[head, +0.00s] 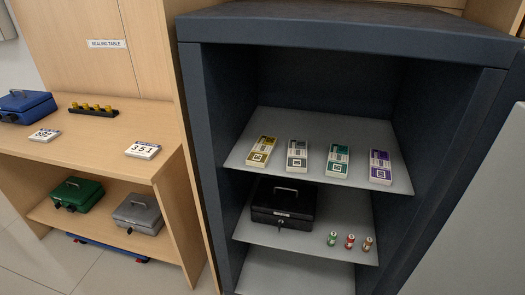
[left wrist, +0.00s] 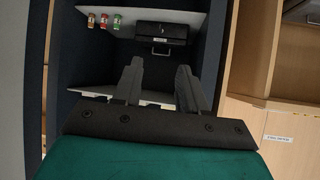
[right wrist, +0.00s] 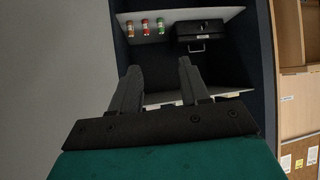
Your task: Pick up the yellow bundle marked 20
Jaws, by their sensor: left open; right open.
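The yellow bundle (head: 261,150) lies on the upper shelf of the dark cabinet, leftmost in a row with a grey bundle (head: 297,155), a green bundle (head: 338,160) and a purple bundle (head: 380,167). The number on it is too small to read. My grippers are not in the head view. My left gripper (left wrist: 157,75) is open and empty in the left wrist view, facing the cabinet. My right gripper (right wrist: 161,75) is open and empty in the right wrist view, also facing the cabinet. The yellow bundle cannot be made out in either wrist view.
The cabinet's upper shelf (head: 318,122) has side walls and a top around it. Below, a black cash box (head: 283,204) and three small rolls (head: 349,241) stand on another shelf. A wooden table (head: 95,130) at left holds a blue box (head: 26,103) and number cards (head: 143,150).

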